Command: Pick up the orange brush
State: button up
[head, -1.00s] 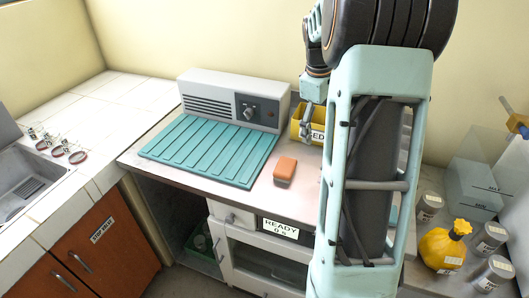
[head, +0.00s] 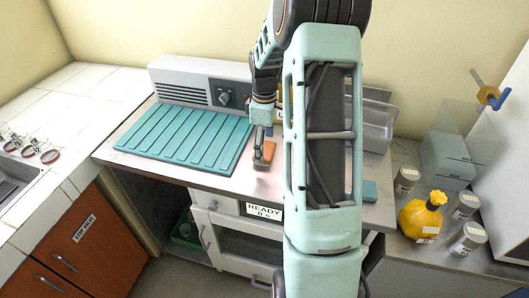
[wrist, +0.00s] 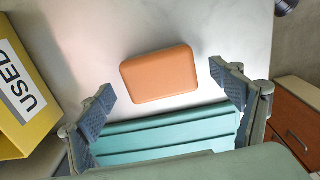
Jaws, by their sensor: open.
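The orange brush (head: 269,152) looks like a plain rounded orange block on the grey worktop, just right of the teal ribbed mat. My gripper (head: 262,158) is at the brush in the head view and partly covers it. In the wrist view the brush (wrist: 160,74) lies flat, its long side across the picture. My open gripper (wrist: 170,94) has one finger to the left and below it and the other to its right. Bare worktop shows between the brush and the left finger; the right finger is close to its right end. I cannot tell how high the fingers are.
The teal ribbed mat (head: 185,137) lies left of the brush, before a grey unit with a knob (head: 205,82). A yellow bin marked USED (wrist: 30,90) stands close by in the wrist view. A yellow flask (head: 420,220) and several grey canisters stand at the right.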

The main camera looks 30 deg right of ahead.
jog(key=shift+f, duration=0.85)
jog(key=shift+c, duration=0.6)
jog(key=c, duration=1.2)
jog(key=shift+r, duration=0.1)
